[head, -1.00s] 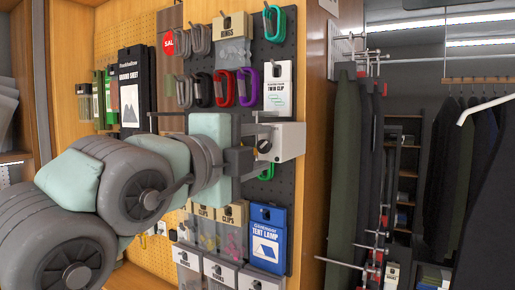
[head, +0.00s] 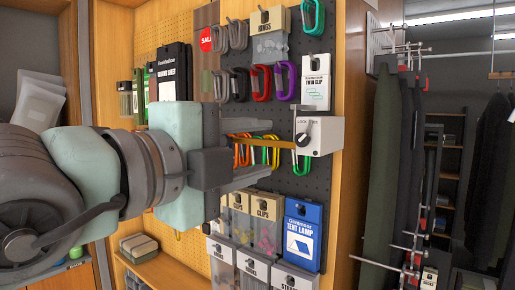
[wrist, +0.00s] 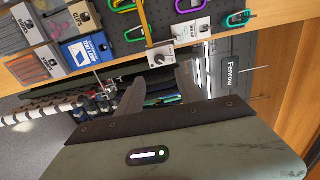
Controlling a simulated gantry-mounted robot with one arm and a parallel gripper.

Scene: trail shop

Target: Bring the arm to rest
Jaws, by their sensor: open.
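My arm (head: 165,170) reaches in from the left in the head view. My gripper (head: 262,152) is open, with its fingers pointing right towards a grey-white lock box (head: 322,130) with a dark knob. The fingertips look apart from the box, and I see nothing held between them. In the wrist view, the two dark fingers of my gripper (wrist: 158,92) are spread with a gap between them. The lock box (wrist: 172,54) shows beyond them there.
A dark pegboard (head: 305,185) carries several coloured carabiners and a brass rod (head: 275,144) at the lock box. Packs of clips and a blue tent lamp pack (head: 303,236) hang below. Dark garments (head: 395,150) hang at the right. A wooden shelf (head: 165,268) stands lower left.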

